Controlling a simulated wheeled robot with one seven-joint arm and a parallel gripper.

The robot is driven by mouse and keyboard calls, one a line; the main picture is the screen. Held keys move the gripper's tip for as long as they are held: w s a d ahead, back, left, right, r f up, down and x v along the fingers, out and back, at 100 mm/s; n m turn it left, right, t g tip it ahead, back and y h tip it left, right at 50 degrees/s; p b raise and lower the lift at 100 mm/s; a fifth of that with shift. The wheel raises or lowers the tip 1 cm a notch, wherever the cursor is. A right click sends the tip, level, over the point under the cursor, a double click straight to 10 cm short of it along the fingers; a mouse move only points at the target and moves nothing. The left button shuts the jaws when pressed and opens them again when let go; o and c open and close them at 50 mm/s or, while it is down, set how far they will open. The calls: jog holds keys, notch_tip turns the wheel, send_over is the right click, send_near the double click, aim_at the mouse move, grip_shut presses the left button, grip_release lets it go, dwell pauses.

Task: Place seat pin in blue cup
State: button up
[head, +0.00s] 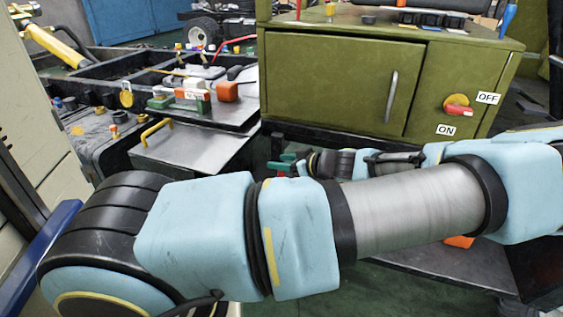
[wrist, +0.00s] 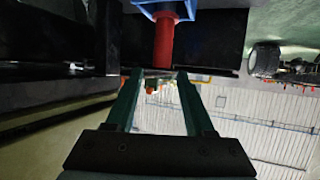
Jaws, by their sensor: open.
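My gripper (wrist: 157,76) is open in the wrist view, with its two green fingers apart and nothing held. In the head view my gripper (head: 283,163) shows only as small green fingers beyond my arm, near the cabinet's lower left.
A green cabinet (head: 330,80) with an ON/OFF switch (head: 458,106) stands at the back. A black chassis frame with a metal plate (head: 190,150) and a yellow handle (head: 157,131) is at left. A low dark shelf (head: 450,270) lies beneath my arm, which hides much.

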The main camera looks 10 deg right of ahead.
jog(key=shift+r+p, duration=0.4)
jog(key=shift+r, duration=0.2)
jog(key=b+v, duration=0.2)
jog(key=v, duration=1)
jog(key=s+a+f+m+g+h, duration=0.1)
jog(key=s+a+f+g, duration=0.15)
jog(key=a+g, duration=0.4)
jog(key=s+a+f+m+g+h, duration=0.1)
jog(key=a+f+m+g, duration=0.15)
jog(key=a, duration=0.65)
jog(key=s+a+r+m+h, duration=0.2)
jog(key=a+r+m+h, duration=0.3)
jog(key=r, duration=0.6)
jog(key=a+h, duration=0.1)
jog(key=a, duration=0.1)
jog(key=shift+a+r+h, duration=0.2)
jog(key=shift+a+h, duration=0.1)
jog(key=shift+a, duration=0.1)
jog(key=shift+w+m, duration=0.1)
jog(key=shift+m, duration=0.15)
